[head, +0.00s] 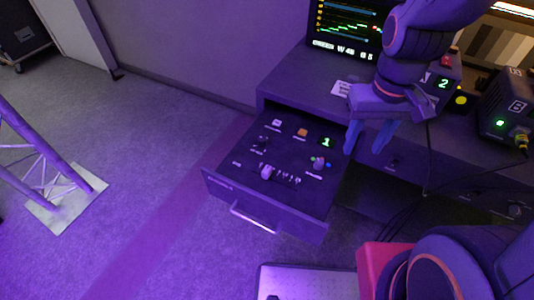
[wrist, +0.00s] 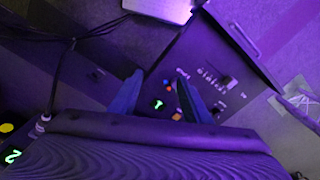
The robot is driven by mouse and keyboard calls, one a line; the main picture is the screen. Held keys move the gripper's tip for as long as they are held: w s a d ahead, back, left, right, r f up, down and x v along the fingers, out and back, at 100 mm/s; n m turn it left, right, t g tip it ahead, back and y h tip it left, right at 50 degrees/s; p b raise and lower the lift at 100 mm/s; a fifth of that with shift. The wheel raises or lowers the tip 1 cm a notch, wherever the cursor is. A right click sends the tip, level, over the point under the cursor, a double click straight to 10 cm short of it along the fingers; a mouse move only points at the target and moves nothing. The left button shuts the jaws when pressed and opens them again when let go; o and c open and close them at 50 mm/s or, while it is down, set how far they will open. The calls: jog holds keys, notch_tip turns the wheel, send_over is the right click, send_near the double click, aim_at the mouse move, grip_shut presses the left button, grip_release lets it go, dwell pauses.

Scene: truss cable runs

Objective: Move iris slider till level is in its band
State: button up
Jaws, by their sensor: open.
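An open drawer holds a dark control panel (head: 240,160) with small labels that I cannot read. A larger pale slider knob (head: 267,172) stands beside a row of small sliders (head: 287,179); I cannot tell for certain which control is the iris slider. The row also shows in the wrist view (wrist: 210,77). A monitor (head: 345,25) shows a coloured trace with level lines; its text is too small to read surely. My gripper (head: 364,150) is open and empty, above the panel's right edge, apart from the sliders. Its fingers point down, and also show in the wrist view (wrist: 160,73).
A small joystick (head: 319,162), an orange button (head: 302,132) and a green "1" display (head: 326,142) share the panel. A truss (head: 45,180) stands left.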

jog(key=w+a+f+n+p, duration=0.1)
jog(key=w+a+f+n, duration=0.2)
jog(key=a+n, duration=0.5)
jog(key=n+p, duration=0.1)
jog(key=n, duration=0.3)
send_over(267, 170)
notch_tip(267, 170, down, 4)
jog(key=shift+w, duration=0.1)
jog(key=shift+f, duration=0.25)
jog(key=shift+f+p, duration=0.55)
jog(key=shift+f, duration=3.15)
grip_shut()
